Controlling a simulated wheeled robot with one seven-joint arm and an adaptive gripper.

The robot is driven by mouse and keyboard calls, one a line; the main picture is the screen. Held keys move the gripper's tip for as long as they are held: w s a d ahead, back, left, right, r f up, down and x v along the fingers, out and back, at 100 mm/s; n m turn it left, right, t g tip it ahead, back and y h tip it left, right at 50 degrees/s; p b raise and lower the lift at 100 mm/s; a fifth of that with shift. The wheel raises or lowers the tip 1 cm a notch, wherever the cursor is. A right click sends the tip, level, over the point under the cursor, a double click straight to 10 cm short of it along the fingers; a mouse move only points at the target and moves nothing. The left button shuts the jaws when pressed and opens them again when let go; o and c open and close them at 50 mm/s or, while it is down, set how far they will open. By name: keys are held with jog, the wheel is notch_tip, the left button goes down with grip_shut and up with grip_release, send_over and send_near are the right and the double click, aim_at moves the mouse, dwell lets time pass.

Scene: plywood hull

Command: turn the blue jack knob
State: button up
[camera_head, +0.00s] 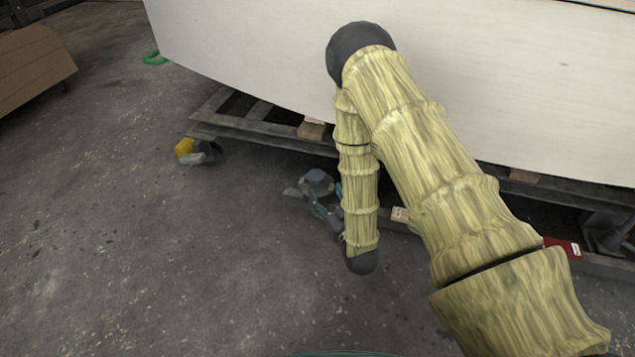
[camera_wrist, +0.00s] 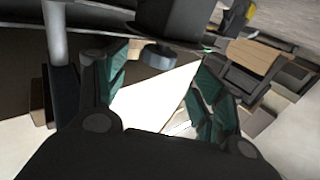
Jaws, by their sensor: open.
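The blue jack knob (camera_head: 318,177) is a small dull-blue cap low beside the hull's support frame in the head view. In the wrist view the knob (camera_wrist: 160,56) is a short blue-grey disc beyond and between my fingers, under a dark block. My gripper (camera_head: 322,210) is just in front of the knob in the head view, partly hidden by my arm. In the wrist view my gripper (camera_wrist: 158,88) has its two teal-padded fingers spread wide with nothing between them. The fingers look apart from the knob; the exact gap is unclear.
The pale plywood hull (camera_head: 250,50) stands over a dark support frame (camera_head: 255,132) with wooden blocks. A yellow and grey fitting (camera_head: 190,150) is at the frame's left end. A red object (camera_head: 563,247) lies right. The concrete floor (camera_head: 130,250) is clear at left.

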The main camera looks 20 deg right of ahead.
aim_at(320, 183)
jog(key=w+b, duration=0.1)
jog(key=w, duration=0.1)
jog(key=w+b, duration=0.1)
jog(key=w, duration=0.1)
jog(key=w+b, duration=0.1)
jog(key=w, duration=0.2)
jog(key=shift+w+a+f+b, duration=0.1)
jog(key=shift+a+f+b, duration=0.1)
jog(key=shift+a+b, duration=0.15)
jog(key=shift+w+r, duration=0.15)
jog(key=shift+w, duration=0.4)
jog(key=c, duration=1)
